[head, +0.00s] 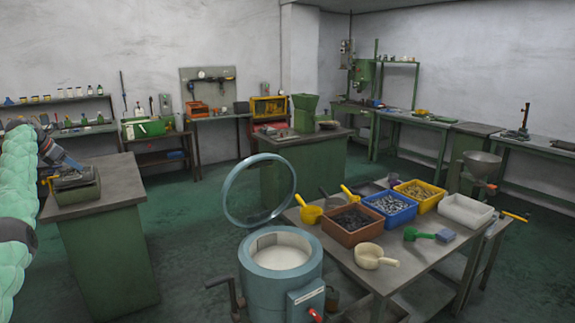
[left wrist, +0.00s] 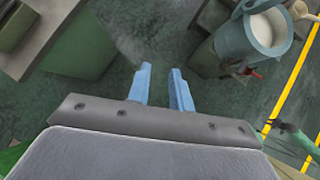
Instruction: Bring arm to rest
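My left arm in its pale green cover comes in along the left edge of the head view. My left gripper (left wrist: 160,70) has two blue fingers standing apart in the left wrist view, with only green floor seen between them. It holds nothing. In the head view its blue-grey end shows small at the far left, in front of the green workbench (head: 101,189). My right gripper is in neither view.
A blue round machine (head: 281,278) with a raised ring lid stands at front centre. Right of it, a table (head: 391,255) bears an orange-brown bin (head: 352,234), a blue bin (head: 389,214), a yellow bin and scoops. Open floor (head: 190,240) lies between workbench and machine.

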